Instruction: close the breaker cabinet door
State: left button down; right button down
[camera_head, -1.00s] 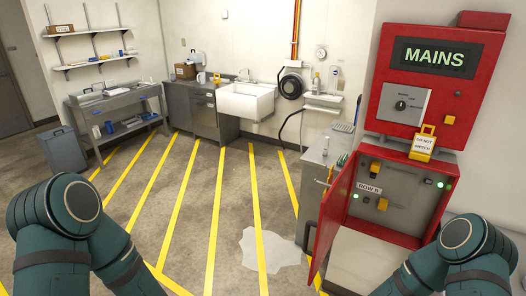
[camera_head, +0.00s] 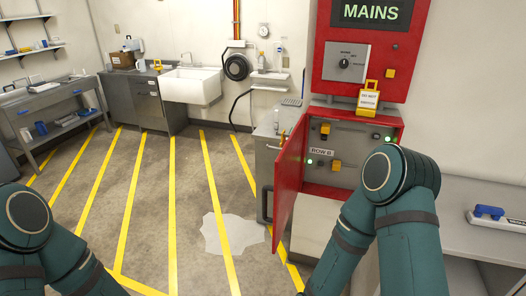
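The breaker cabinet (camera_head: 396,124) is a red box on the wall at the right, under the red MAINS panel (camera_head: 347,90). Its red door (camera_head: 288,180) stands wide open, swung out toward me on the cabinet's left side. A dark handle (camera_head: 266,203) shows on the door's outer face. Inside are yellow switches, green lights and a ROW B label (camera_head: 321,151). My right arm rises in front of the cabinet's lower right part and hides some of it. My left arm is at the lower left. Both grippers are outside the picture.
A yellow-and-white DO NOT SWITCH tag (camera_head: 369,98) hangs above the cabinet opening. A grey counter (camera_head: 470,225) with a blue-topped item (camera_head: 490,213) is at the right. A pale puddle (camera_head: 228,234) lies on the striped floor left of the door. A white sink (camera_head: 191,85) stands at the back.

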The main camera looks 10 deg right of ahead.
aim_at(288, 163)
jog(key=i+j+z, duration=0.2)
jog(key=j+z, duration=0.8)
jog(key=j, duration=0.15)
jog(key=j+z, duration=0.45)
jog(key=j, duration=0.2)
jog(key=i+j+z, duration=0.1)
jog(key=i, duration=0.25)
jog(key=j, duration=0.1)
